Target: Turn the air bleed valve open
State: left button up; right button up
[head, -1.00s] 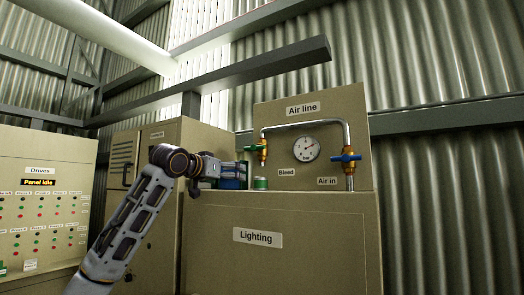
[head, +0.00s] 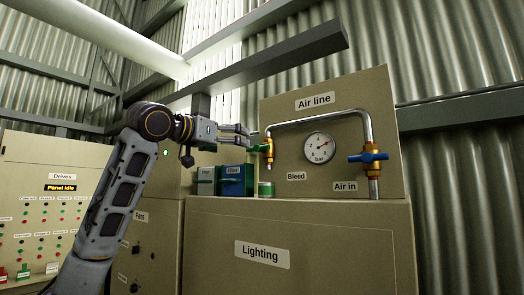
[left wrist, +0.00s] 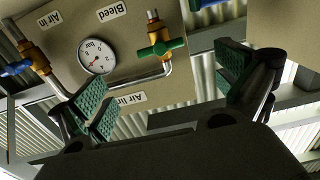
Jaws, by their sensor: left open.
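The bleed valve (head: 267,148) is a brass body with a green handle on the left end of the air line pipe, above the "Bleed" label. It also shows in the left wrist view (left wrist: 160,44), its green handle lying crosswise to the brass body. My left gripper (head: 248,134) is open, just left of the valve in the head view. In the left wrist view its green-padded fingers (left wrist: 168,90) are spread wide and empty, with the valve beyond the gap between them. I cannot tell whether a fingertip touches the handle. My right gripper is not in view.
A blue-handled air-in valve (head: 368,157) and a pressure gauge (head: 319,147) are to the right on the air line panel (head: 350,107). A grey beam (head: 265,67) passes above.

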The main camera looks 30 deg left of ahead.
aim_at(256, 148)
pick_arm(q)
jog(key=w+p, duration=0.1)
jog(key=w, duration=0.3)
jog(key=w+p, duration=0.1)
jog(key=w, duration=0.3)
jog(key=w+p, duration=0.2)
jog(key=w, duration=0.2)
jog(key=shift+d+r, duration=0.15)
jog(key=shift+d, duration=0.25)
jog(key=shift+w+d, duration=0.1)
jog(key=shift+w, duration=0.55)
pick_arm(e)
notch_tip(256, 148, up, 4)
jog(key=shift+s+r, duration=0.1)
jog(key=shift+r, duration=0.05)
pick_arm(q)
jog(key=c, duration=0.9)
jog(key=shift+c, duration=0.4)
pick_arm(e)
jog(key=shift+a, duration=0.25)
